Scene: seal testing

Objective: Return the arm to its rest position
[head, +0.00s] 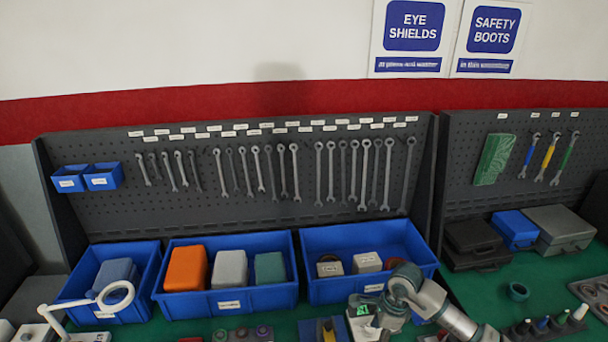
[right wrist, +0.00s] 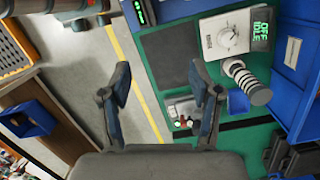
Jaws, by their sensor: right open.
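My right arm (head: 432,302) comes in at the lower right of the head view, bent over the front of the bench. Its gripper cannot be made out there. In the right wrist view my right gripper (right wrist: 162,84) is open, with two dark fingers spread wide and nothing between them. My left arm and gripper are not in view.
A white dial unit (right wrist: 225,36) with a green-lit display (right wrist: 262,30) and a ribbed grey cylinder (right wrist: 246,82) lie right of the gripper. Blue bins (head: 228,302) line the bench below a wrench pegboard (head: 110,205). Green bench surface (head: 575,265) shows at right.

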